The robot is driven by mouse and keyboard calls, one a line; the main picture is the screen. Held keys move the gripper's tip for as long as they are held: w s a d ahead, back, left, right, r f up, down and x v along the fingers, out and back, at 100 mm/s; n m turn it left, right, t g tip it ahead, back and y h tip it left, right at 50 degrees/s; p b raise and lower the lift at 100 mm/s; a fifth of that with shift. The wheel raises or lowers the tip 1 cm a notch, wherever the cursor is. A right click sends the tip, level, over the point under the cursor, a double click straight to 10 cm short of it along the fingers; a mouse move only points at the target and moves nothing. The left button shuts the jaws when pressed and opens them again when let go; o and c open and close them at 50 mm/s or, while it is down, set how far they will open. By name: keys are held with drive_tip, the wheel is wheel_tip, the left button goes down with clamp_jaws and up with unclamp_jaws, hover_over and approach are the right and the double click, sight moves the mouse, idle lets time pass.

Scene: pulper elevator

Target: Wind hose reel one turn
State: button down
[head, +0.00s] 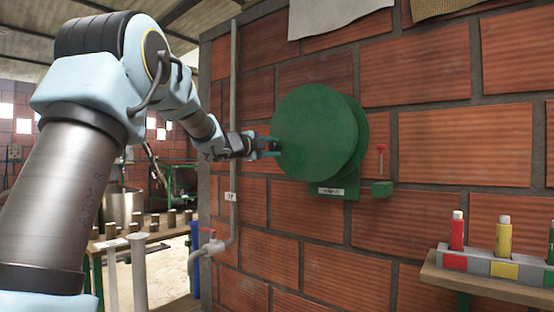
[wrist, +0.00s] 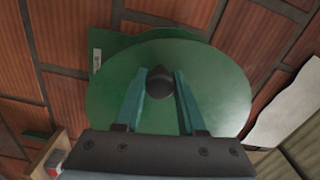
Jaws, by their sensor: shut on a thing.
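The green hose reel (head: 322,130) is a round disc mounted on the brick wall, with a second green disc behind it and a labelled green bracket below. In the wrist view the reel (wrist: 215,85) fills the middle. Its dark round crank knob (wrist: 160,82) stands out from the disc face. My gripper (head: 274,147) reaches the left part of the disc in the head view. In the wrist view my gripper (wrist: 161,88) has its two teal fingers on either side of the knob, shut on it. The knob is hidden in the head view.
A grey pipe (head: 232,120) with a red-handled valve (head: 213,246) runs down the wall's left edge. A small red-knobbed lever (head: 381,150) and a green box (head: 382,189) are right of the reel. A wooden shelf (head: 480,288) with coloured bottles stands at lower right.

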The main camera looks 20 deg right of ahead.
sight(279, 135)
drive_tip(key=shift+w+a+r+m, duration=0.1)
drive_tip(key=shift+w+r+m, duration=0.05)
drive_tip(key=shift+r+m, duration=0.45)
drive_tip(key=shift+w+a+r+m, duration=0.1)
drive_tip(key=shift+r+m, duration=0.45)
drive_tip(key=shift+m, duration=0.05)
drive_tip(key=shift+w+r+m, duration=0.1)
drive_tip(key=shift+r+m, duration=0.8)
drive_tip(key=shift+r, duration=0.05)
drive_tip(key=c, duration=0.5)
unclamp_jaws()
